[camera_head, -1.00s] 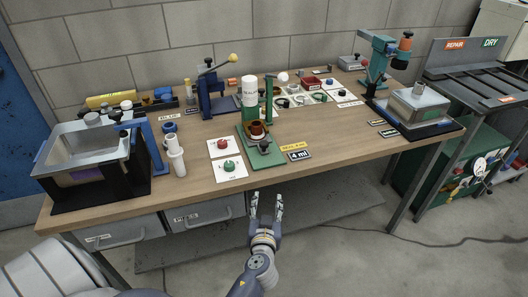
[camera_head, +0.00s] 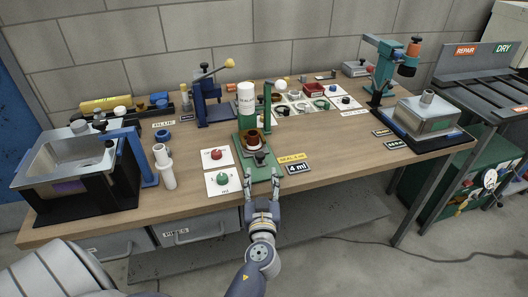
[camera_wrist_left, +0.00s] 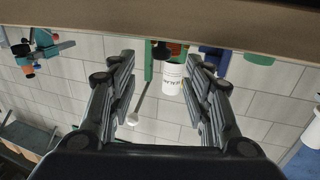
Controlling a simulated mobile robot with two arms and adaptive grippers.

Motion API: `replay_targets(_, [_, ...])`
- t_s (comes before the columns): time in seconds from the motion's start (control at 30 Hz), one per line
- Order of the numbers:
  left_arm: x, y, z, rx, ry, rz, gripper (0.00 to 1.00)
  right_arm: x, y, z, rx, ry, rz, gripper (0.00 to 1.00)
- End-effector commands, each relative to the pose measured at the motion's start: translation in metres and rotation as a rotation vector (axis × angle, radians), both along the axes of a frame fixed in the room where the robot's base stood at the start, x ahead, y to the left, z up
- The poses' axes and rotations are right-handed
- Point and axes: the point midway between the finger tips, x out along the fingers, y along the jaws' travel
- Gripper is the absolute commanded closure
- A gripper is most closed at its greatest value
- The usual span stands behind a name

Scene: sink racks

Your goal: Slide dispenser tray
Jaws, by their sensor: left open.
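The dispenser (camera_head: 245,100) stands mid-table with a white labelled bottle on top, between green posts. Its green tray (camera_head: 262,172) reaches toward the front edge of the table. A brown-red ring or cup (camera_head: 252,138) and a dark grey knob-like part (camera_head: 260,157) sit on the tray. My left gripper (camera_head: 262,176) is open and empty, with its fingertips close to the tray's front end at the table edge. I cannot tell whether they touch. In the left wrist view, the picture is inverted; the white bottle (camera_wrist_left: 173,79) shows between the open fingers (camera_wrist_left: 163,72).
A red knob card (camera_head: 217,156) and a green knob card (camera_head: 222,181) lie left of the tray. A "4 ml" sign (camera_head: 299,167) lies right. A white pump-like tube (camera_head: 165,168) and metal sink (camera_head: 75,158) stand farther left. Drawers (camera_head: 190,231) are below the tabletop.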

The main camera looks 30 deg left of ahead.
Motion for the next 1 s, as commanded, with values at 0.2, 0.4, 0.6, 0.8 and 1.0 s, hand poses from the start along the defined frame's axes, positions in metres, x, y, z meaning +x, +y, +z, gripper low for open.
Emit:
replay_targets(0.2, [0.024,0.017,0.005,0.003,-0.001,0.000,0.54,-0.017,0.000,0.014,-0.001,0.024,-0.001,0.60])
replay_targets(0.4, [0.055,0.038,0.003,0.004,0.000,0.000,0.54,-0.042,-0.004,0.023,-0.007,0.063,0.000,0.60])
replay_targets(0.6, [0.077,0.053,0.001,0.002,0.000,0.000,0.54,-0.035,-0.007,0.028,-0.010,0.051,0.001,0.60])
replay_targets(0.8, [0.086,0.060,0.000,0.000,0.000,0.001,0.54,-0.017,-0.007,0.031,-0.009,0.023,0.002,0.60])
replay_targets(1.0, [0.087,0.060,0.000,0.000,0.000,0.000,0.54,-0.016,-0.007,0.030,-0.009,0.022,0.002,0.60])
